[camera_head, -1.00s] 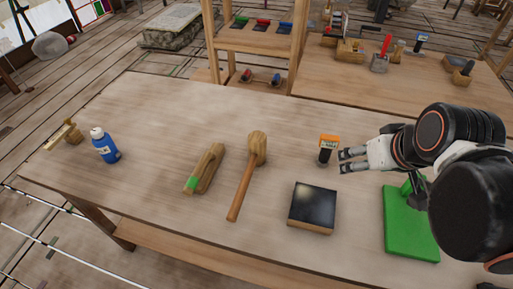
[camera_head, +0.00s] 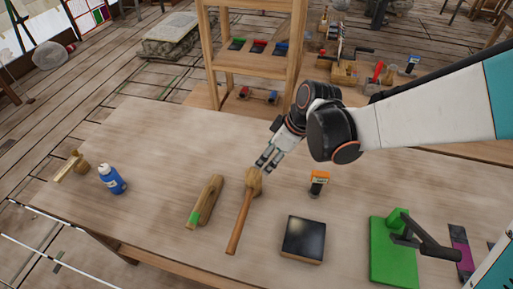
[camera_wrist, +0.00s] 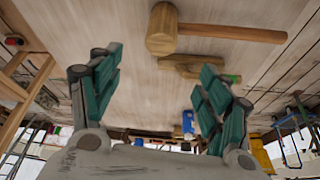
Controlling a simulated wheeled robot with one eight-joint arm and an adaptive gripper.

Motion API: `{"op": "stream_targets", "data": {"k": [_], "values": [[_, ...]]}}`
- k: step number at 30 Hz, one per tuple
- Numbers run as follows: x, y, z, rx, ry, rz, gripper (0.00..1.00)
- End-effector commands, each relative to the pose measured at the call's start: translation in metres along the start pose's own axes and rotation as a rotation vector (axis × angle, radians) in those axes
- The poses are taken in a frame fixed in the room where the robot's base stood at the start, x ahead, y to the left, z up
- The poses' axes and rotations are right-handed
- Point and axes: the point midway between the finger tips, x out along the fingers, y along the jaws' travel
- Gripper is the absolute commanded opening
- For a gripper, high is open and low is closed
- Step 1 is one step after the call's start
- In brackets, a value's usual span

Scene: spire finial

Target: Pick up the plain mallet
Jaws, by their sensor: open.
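The plain mallet (camera_head: 243,218) lies on the wooden table in the head view, its wooden head (camera_head: 254,183) toward the back and its handle toward the front. In the wrist view the mallet head (camera_wrist: 162,30) is at the top middle, with the handle (camera_wrist: 235,33) running right. My gripper (camera_head: 266,163) is just behind and above the mallet head in the head view. In the wrist view its two teal fingers (camera_wrist: 158,85) are spread wide with nothing between them. I cannot tell the exact height above the mallet.
A wooden tool with a green patch (camera_head: 205,202) lies left of the mallet. A blue bottle (camera_head: 112,180) stands further left. A black-topped block (camera_head: 303,240), an orange-topped tool (camera_head: 319,182) and a green-based press (camera_head: 393,252) are to the right. A shelf (camera_head: 254,80) stands behind.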

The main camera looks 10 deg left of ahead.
Motion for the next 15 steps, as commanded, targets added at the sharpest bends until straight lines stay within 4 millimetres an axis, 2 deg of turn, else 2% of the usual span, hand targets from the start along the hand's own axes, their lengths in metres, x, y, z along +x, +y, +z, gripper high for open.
{"op": "stream_targets", "data": {"k": [7,15], "values": [[0.024,-0.005,-0.001,-0.019,-0.007,-0.004,0.71],[0.071,-0.004,-0.001,-0.017,-0.006,-0.003,0.71]]}}
